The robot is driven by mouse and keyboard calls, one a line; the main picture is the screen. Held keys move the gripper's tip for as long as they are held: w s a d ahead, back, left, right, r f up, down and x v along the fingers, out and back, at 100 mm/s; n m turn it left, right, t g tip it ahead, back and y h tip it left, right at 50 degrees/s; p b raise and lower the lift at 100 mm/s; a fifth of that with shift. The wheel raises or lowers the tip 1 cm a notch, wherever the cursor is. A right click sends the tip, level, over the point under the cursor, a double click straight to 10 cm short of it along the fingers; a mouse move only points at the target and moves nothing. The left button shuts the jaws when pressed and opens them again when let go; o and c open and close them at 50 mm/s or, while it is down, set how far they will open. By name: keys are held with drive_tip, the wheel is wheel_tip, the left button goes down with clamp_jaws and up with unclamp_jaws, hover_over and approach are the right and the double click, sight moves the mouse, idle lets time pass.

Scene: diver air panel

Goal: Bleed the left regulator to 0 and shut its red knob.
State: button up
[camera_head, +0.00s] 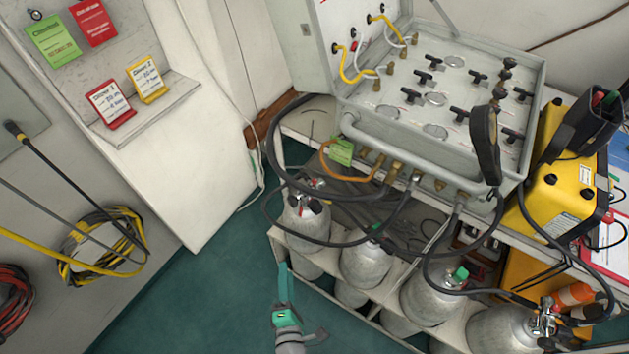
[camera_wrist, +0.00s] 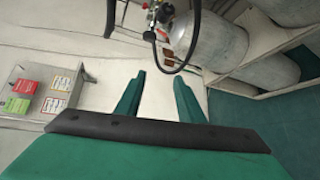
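The leftmost grey cylinder (camera_head: 305,218) stands in the rack and carries a regulator with a red part (camera_head: 318,184) at its top. In the wrist view this cylinder (camera_wrist: 222,45) lies at the upper right, with the regulator's round gauge (camera_wrist: 162,13) and hose at the top. A red patch beside the valve is small there; I cannot tell if it is the knob. The gauge reading is too small to read. My gripper (camera_head: 284,272) is below and left of the cylinder, apart from it. Its green fingers (camera_wrist: 160,82) are spread and empty.
More cylinders (camera_head: 365,262) stand rightward in the white rack. The grey air panel (camera_head: 440,100) with black valves sits above, and black hoses hang before the cylinders. A yellow case (camera_head: 560,185) is at right. Coloured cards (camera_head: 110,103) are on the left wall. Green floor (camera_head: 215,290) is clear.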

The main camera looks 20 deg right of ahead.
drive_tip(key=w+d+n+h, duration=0.2)
drive_tip(key=w+d+n, duration=0.5)
drive_tip(key=w, duration=0.4)
drive_tip(key=n+h, duration=0.3)
drive_tip(key=n, duration=0.3)
approach(314, 183)
drive_tip(key=shift+t, duration=0.4)
drive_tip(key=x, duration=1.1)
drive_tip(key=shift+d+f, duration=0.1)
drive_tip(key=shift+f, duration=0.25)
clamp_jaws()
